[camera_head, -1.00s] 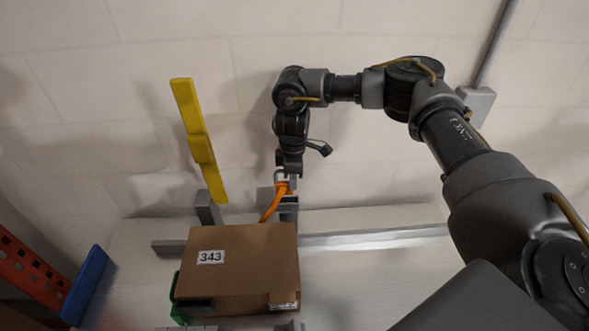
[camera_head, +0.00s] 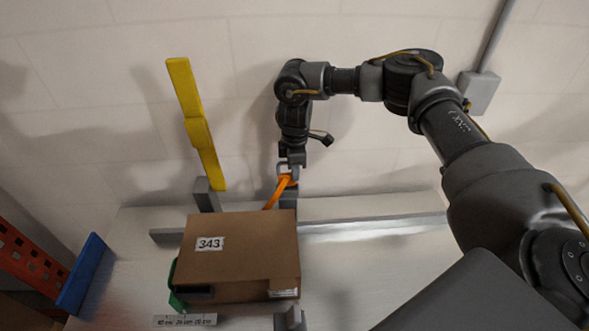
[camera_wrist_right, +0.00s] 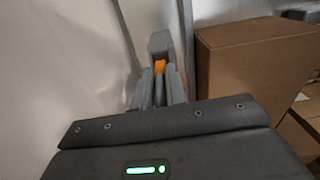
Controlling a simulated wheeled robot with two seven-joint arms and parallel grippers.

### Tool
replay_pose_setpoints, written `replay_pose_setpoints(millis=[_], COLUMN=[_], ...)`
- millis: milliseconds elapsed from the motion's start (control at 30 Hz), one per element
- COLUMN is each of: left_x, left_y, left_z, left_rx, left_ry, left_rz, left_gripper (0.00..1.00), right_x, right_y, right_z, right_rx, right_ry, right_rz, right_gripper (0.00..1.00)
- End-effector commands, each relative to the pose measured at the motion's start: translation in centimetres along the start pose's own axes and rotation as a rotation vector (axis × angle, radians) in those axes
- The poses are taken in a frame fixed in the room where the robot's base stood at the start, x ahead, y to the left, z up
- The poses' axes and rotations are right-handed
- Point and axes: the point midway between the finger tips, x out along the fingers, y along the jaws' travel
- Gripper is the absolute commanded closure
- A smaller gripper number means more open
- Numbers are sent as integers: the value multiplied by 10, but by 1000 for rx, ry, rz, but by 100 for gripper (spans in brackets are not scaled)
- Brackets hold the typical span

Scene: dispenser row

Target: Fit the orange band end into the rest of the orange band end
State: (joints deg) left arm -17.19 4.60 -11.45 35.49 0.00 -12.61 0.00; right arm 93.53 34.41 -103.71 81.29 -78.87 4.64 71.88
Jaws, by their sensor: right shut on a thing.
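The orange band end (camera_head: 282,186) is at the tips of my right gripper (camera_head: 290,171), which is shut on it. The orange strip slants down and left behind the cardboard box. A small grey post (camera_head: 288,199), which appears to be its rest, stands just below the gripper. In the right wrist view the orange band end (camera_wrist_right: 159,67) shows between the fingertips (camera_wrist_right: 160,85), in front of a grey post (camera_wrist_right: 159,42). I cannot tell whether the band end touches the rest. My left gripper is out of view.
A cardboard box (camera_head: 240,262) marked 343 stands just in front of the band. A yellow upright bar (camera_head: 196,125) is to the left. A grey rail (camera_head: 370,228) runs to the right. A blue panel (camera_head: 82,273) and orange rack (camera_head: 30,258) are at left.

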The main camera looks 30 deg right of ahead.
Motion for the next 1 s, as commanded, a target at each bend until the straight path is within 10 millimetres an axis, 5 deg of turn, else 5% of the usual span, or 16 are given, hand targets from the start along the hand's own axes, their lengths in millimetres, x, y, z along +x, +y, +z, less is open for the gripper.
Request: replay_pose_setpoints(millis=[300, 1000], left_x=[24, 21], left_y=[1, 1], left_z=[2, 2], left_rx=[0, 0], left_ry=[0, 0], left_rz=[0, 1], left_gripper=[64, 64], right_x=[26, 33], right_y=[0, 0], right_z=[0, 0], right_rx=[0, 0], right_ry=[0, 1], right_rz=[0, 0], right_gripper=[100, 100])
